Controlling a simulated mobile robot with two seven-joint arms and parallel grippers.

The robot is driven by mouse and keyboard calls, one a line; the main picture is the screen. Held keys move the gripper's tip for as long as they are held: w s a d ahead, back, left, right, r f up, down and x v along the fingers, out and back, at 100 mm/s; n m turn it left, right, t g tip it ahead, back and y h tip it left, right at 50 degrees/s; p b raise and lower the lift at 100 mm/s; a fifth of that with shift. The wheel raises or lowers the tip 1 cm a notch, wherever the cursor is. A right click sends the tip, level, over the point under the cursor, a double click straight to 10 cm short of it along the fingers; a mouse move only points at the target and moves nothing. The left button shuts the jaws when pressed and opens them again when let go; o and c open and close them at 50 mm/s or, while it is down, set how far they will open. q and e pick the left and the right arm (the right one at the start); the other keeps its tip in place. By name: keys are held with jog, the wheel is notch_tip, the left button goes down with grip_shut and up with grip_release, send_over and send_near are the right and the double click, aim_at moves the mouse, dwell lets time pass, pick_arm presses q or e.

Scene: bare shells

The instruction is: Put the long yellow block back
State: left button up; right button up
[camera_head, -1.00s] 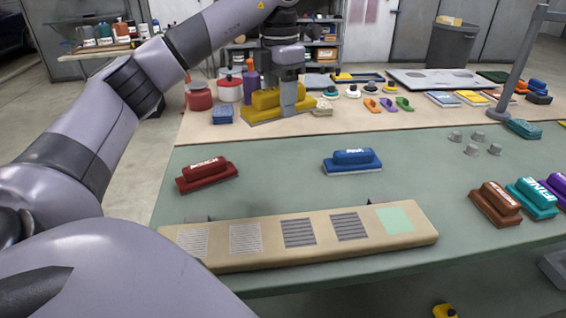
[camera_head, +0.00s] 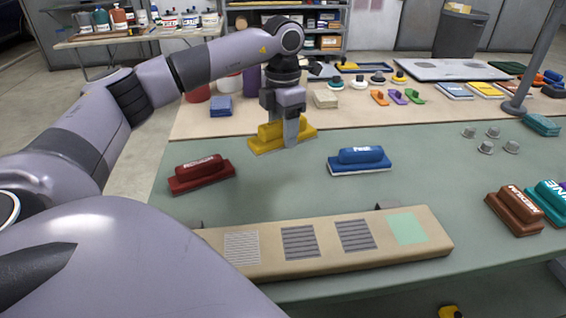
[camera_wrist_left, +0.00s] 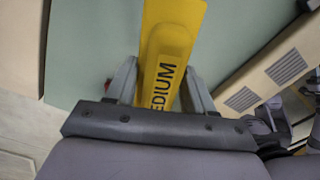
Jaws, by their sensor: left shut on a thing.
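The long yellow block (camera_head: 266,134) has a raised grip, and the wrist view shows the letters "EDIUM" on its yellow top (camera_wrist_left: 168,45). My left gripper (camera_head: 291,138) is shut on it, with one finger on each side in the wrist view (camera_wrist_left: 165,85). The block is at the back of the green mat, near the beige strip; I cannot tell whether it touches the surface. A dark red block (camera_head: 202,172) sits in front to the left and a blue block (camera_head: 359,160) to the right. My right gripper is not in view.
A beige board (camera_head: 330,262) with several grey pads and a pale green pad lies along the front edge. Brown (camera_head: 517,209) and teal (camera_head: 548,200) blocks stand at the right. Small grey knobs (camera_head: 485,147) sit behind them. The green mat between the red and blue blocks is clear.

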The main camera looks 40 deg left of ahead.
aim_at(283, 174)
pick_arm(q)
notch_tip(283, 174, down, 9)
jog(key=shift+r, duration=0.1)
dwell(0.3)
jog(key=o, duration=0.9)
notch_tip(283, 174, up, 12)
jog(key=shift+r, duration=0.1)
dwell(0.6)
